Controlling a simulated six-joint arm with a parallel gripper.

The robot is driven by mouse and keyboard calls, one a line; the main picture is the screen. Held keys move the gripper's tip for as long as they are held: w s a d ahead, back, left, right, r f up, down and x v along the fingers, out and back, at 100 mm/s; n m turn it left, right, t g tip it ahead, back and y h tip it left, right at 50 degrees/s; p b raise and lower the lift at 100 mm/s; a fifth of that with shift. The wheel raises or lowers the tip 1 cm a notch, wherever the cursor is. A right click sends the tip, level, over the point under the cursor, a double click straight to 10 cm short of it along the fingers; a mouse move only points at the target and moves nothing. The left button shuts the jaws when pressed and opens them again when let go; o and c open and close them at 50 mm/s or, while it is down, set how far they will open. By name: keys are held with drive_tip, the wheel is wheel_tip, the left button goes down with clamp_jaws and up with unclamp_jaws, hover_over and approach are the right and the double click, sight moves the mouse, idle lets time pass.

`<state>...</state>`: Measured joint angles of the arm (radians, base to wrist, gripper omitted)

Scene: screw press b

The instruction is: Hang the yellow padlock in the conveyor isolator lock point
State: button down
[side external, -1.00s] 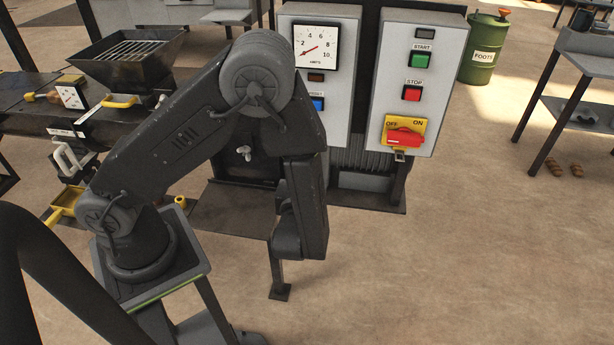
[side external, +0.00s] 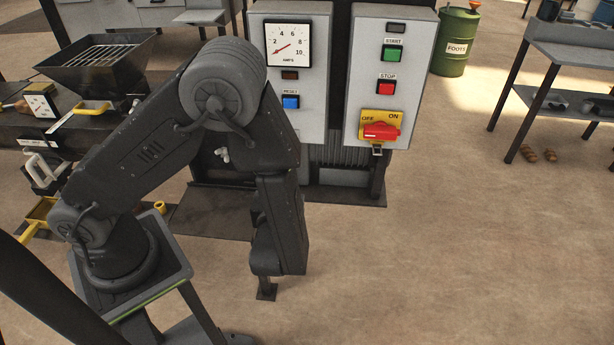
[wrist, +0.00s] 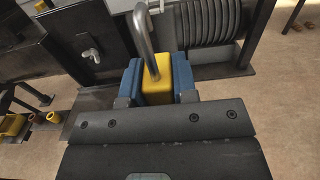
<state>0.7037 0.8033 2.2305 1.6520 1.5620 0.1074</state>
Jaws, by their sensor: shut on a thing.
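The yellow padlock (wrist: 157,88) is between the blue jaws of my gripper (wrist: 158,82) in the wrist view, with its steel shackle pointing up and away. My gripper is shut on the padlock's body. In the side external view the gripper and padlock do not show, hidden by my arm. The conveyor isolator (side external: 380,126) is a yellow plate marked OFF and ON with a red handle, low on the right grey panel. The lock point (side external: 377,150) appears as a small tab under it. The padlock is clear of the isolator, which I cannot make out in the wrist view.
The left panel (side external: 290,120) carries an ammeter and a blue button. Green START and red STOP buttons sit above the isolator. A dark hopper (side external: 105,60) stands left, a green FOOTS drum (side external: 455,45) behind, and a bench (side external: 570,55) right. Floor right of the panels is clear.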

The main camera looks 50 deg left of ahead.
idle(0.7)
drive_tip(key=w+d, duration=1.3)
drive_tip(key=d, duration=0.1)
drive_tip(key=shift+d+f, duration=0.25)
drive_tip(key=shift+f, duration=0.15)
drive_tip(key=shift+x, duration=2.85)
drive_tip(key=shift+w+a, duration=0.1)
drive_tip(key=shift+x, duration=1.3)
drive_tip(key=shift+w+a, duration=0.1)
drive_tip(key=shift+a, duration=0.05)
